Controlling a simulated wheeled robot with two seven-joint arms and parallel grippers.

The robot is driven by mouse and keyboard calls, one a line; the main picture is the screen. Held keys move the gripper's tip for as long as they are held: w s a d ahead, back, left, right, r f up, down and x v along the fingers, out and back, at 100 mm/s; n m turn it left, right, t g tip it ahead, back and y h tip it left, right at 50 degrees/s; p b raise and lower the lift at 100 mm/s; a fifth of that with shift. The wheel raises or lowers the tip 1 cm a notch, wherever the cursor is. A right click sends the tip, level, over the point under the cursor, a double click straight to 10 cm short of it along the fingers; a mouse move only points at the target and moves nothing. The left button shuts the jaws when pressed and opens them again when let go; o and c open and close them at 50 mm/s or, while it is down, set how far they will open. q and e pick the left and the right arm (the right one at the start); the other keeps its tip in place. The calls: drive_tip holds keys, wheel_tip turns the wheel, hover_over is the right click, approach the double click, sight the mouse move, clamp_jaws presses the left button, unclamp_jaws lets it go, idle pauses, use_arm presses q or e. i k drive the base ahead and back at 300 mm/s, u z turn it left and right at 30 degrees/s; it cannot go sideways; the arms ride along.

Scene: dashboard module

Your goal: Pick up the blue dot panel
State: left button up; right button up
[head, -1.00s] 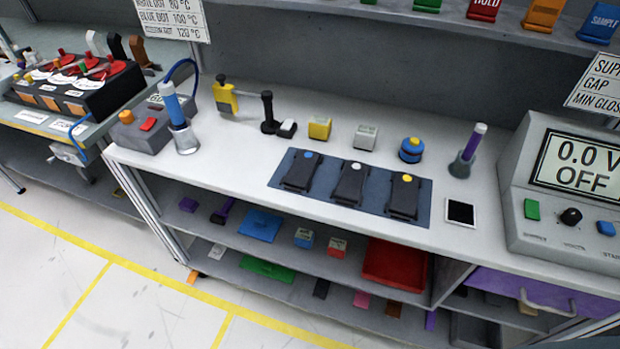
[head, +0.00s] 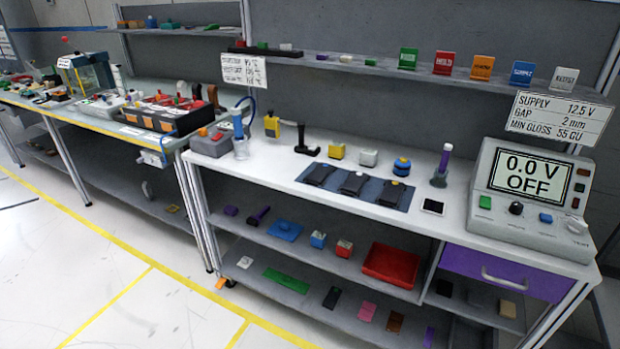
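The blue dot panel (head: 319,174) is the leftmost of three dark panels lying side by side on a dark blue mat (head: 338,181) on the white bench top. Its dot is very small in this view. The middle panel (head: 354,183) has a white dot, and the right panel (head: 391,193) has a yellow dot. Neither of my grippers is in view.
A meter reading 0.0 V OFF (head: 532,190) stands at the right. A shelf below holds a red tray (head: 392,264).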

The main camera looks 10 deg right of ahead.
sight(320, 172)
drive_tip(key=u, duration=0.65)
drive_tip(key=i, duration=1.7)
drive_tip(key=z, duration=0.75)
